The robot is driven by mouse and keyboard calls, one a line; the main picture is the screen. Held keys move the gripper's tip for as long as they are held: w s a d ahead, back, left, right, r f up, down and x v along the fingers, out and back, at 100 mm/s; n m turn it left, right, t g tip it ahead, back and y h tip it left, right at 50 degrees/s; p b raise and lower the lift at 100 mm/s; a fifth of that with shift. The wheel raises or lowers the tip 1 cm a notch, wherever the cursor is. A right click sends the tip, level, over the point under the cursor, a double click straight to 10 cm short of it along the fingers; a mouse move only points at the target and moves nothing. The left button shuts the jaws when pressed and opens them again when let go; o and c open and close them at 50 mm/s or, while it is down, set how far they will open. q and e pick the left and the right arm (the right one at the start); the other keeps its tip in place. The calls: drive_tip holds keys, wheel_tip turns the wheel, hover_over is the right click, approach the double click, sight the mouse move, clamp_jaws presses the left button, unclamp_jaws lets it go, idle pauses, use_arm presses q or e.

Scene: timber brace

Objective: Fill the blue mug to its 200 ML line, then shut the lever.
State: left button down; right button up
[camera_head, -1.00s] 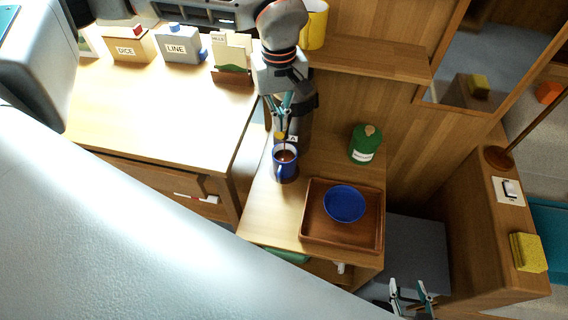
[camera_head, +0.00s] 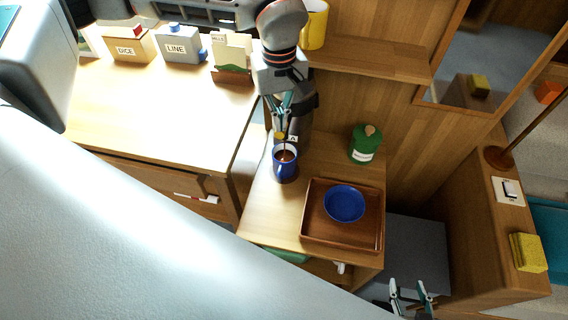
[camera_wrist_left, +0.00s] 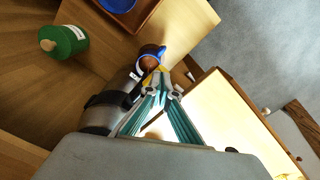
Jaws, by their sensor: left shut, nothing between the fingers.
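The blue mug (camera_head: 286,171) stands upright on the small wooden side table, below the grey dispenser (camera_head: 301,122). Brown liquid shows inside, and a thin dark stream appears to run into it. I cannot read its 200 ML line. It also shows in the left wrist view (camera_wrist_left: 151,61), partly behind my fingertips. A small yellow part (camera_head: 279,135), which looks like the lever, is at the dispenser's front. My left gripper (camera_head: 281,130) is shut and empty, its tips close to the yellow part; I cannot tell if they touch. My right gripper (camera_head: 408,284) is open and empty at the bottom right.
A brown tray (camera_head: 311,235) with a blue bowl (camera_head: 345,203) lies in front of the mug. A green canister (camera_head: 362,146) stands to the right. A yellow mug (camera_head: 314,25) is on the shelf. Labelled boxes (camera_head: 180,46) line the left desk.

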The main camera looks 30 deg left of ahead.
use_arm(q)
drive_tip(key=shift+f, duration=0.6)
drive_tip(key=shift+r+p, duration=1.35)
drive_tip(key=shift+r, duration=0.7)
wheel_tip(320, 180, up, 3)
drive_tip(key=p, duration=0.2)
drive_tip(key=shift+r+p, duration=0.1)
drive_tip(key=shift+p, duration=0.25)
